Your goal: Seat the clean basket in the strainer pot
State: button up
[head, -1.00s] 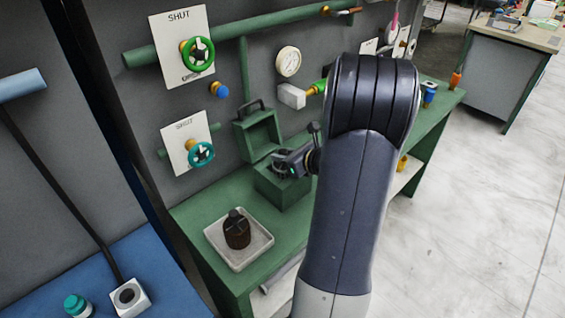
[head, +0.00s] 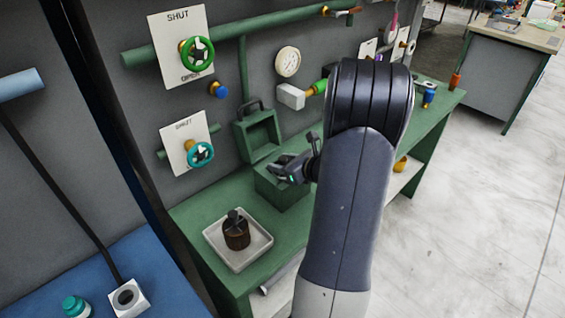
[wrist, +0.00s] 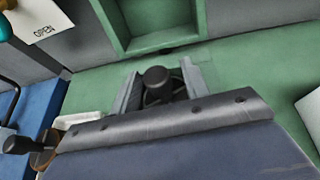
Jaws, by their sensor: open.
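The strainer pot (head: 283,192) is a green box on the green bench, its hinged lid (head: 258,137) standing open behind it. My gripper (head: 278,168) is over the pot's top. In the wrist view my gripper (wrist: 163,80) is open, with one finger on each side of a black knob (wrist: 157,77), apparently the clean basket's handle. The dark part below the knob is mostly hidden by my gripper, so how deep it sits cannot be told. A brown, dirty-looking basket (head: 236,233) with a black handle stands in a pale tray (head: 262,250) at the bench's front left.
Two valves with handwheels, the green one (head: 197,53) and the teal one (head: 200,154), are on the wall beside SHUT plates. A gauge (head: 288,62) and pipes are above the pot. The bench between tray and pot is clear.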

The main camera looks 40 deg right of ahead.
jog(key=shift+r, duration=0.1)
jog(key=shift+s+r, duration=0.15)
jog(key=b+v, duration=0.1)
jog(key=v, duration=1)
jog(key=shift+s, duration=0.35)
jog(key=shift+d, duration=0.1)
jog(key=x, duration=1.2)
jog(key=shift+w+f+p, duration=0.15)
jog(key=shift+f+p, duration=0.1)
jog(key=shift+p, duration=0.15)
jog(key=shift+r+p, duration=0.35)
jog(key=shift+r, duration=0.55)
jog(key=shift+f, duration=0.15)
